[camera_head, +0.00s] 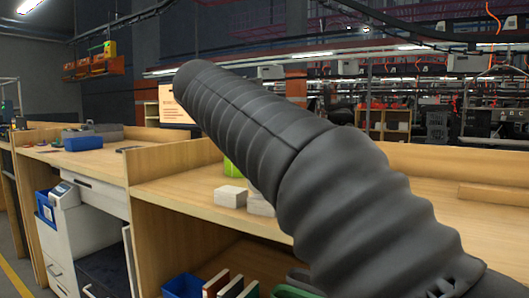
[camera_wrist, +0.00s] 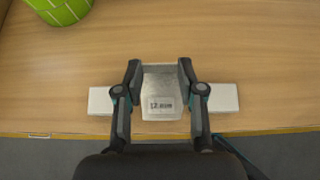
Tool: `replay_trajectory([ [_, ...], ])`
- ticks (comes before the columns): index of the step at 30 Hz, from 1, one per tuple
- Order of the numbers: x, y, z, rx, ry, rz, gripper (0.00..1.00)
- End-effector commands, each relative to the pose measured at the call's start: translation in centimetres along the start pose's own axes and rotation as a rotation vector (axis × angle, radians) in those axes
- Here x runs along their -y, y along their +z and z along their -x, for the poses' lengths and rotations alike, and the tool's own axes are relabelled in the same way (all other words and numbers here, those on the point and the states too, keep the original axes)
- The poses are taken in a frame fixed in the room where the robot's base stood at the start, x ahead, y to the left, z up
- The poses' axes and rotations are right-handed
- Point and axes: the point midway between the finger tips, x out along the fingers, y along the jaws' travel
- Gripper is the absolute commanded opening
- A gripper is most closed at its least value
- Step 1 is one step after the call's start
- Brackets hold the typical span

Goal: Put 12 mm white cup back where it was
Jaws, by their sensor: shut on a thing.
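The 12 mm white cup (camera_wrist: 162,106) is between the fingers of my gripper (camera_wrist: 160,72) in the wrist view. Its front label starts with "12". My gripper is shut on it, one finger against each side. A white block (camera_wrist: 223,98) shows just right of the gripper, and another white piece (camera_wrist: 101,101) just left of it. I cannot tell whether the cup touches the table or is held above it. In the head view my dark ribbed arm covers the gripper and the cup.
The wooden tabletop (camera_wrist: 250,50) is clear beyond the gripper; its front edge runs close below. A green pot (camera_wrist: 57,8) stands at the far left. In the head view, white blocks (camera_head: 230,196) sit on the table, with books (camera_head: 217,284) on a shelf underneath.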

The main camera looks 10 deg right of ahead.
Motion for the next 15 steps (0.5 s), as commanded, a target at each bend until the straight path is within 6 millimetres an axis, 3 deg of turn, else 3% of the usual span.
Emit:
replay_trajectory([
  [14,0.05,-0.46,-0.29,0.0,0.0,-0.001,0.07],
  [15,0.04,-0.41,-0.25,0.0,0.0,-0.001,0.48],
])
